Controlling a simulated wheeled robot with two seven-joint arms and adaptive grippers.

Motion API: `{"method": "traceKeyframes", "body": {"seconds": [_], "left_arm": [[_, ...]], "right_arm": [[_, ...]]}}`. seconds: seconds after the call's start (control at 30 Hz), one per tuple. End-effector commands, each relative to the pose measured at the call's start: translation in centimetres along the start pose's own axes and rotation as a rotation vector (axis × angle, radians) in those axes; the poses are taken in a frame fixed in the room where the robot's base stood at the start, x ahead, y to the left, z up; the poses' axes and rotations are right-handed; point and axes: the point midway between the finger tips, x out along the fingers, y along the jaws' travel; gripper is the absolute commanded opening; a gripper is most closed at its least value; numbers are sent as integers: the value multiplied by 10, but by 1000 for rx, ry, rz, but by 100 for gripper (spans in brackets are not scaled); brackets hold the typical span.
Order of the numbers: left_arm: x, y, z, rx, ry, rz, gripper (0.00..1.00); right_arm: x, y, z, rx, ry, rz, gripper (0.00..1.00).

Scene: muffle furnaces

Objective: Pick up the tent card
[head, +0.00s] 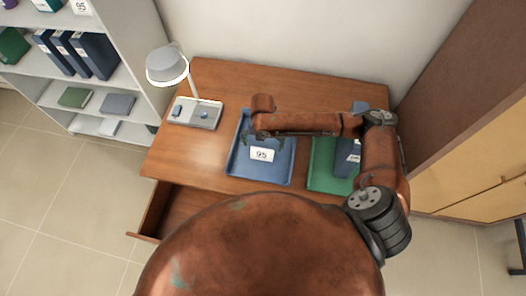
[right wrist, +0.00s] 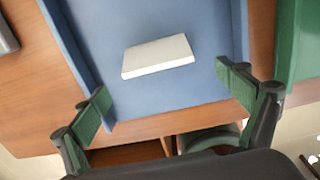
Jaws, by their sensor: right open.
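The tent card (head: 262,154) is small and white with "95" on its front. It stands in the blue tray (head: 245,172) on the desk. In the right wrist view the card (right wrist: 157,56) shows as a pale slab, slightly tilted in the picture, on the tray floor. My right gripper (head: 264,137) is over the tray, close to the card. In the right wrist view the right gripper (right wrist: 168,100) is open and empty, its green-padded fingers wide apart, with the card beyond the fingertips. My left gripper is not in view.
A green tray (head: 319,176) with a dark blue box-like item (head: 347,157) stands right of the blue tray. A desk lamp (head: 168,66) stands at left. A drawer (head: 160,216) is open at the desk's front. Shelves (head: 118,62) stand left, a brown cabinet right.

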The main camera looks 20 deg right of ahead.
Motion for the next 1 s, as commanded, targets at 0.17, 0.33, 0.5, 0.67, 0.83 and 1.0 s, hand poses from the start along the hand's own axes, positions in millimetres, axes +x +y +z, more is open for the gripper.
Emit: {"method": "traceKeyframes", "body": {"seconds": [0.17, 0.33, 0.5, 0.67, 0.83, 1.0], "left_arm": [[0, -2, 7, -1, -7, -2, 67], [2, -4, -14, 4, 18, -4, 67], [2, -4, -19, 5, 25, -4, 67], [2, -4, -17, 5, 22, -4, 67], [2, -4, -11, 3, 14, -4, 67], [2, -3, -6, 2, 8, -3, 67]], "right_arm": [[25, -1, 1, 2, 4, -3, 93], [47, -2, 2, 4, 2, -2, 93], [48, -2, 2, 3, 1, -1, 93], [48, -3, 2, 4, 1, -1, 86], [48, -3, 2, 5, 1, -1, 74], [48, -3, 2, 5, 1, -1, 62]]}}
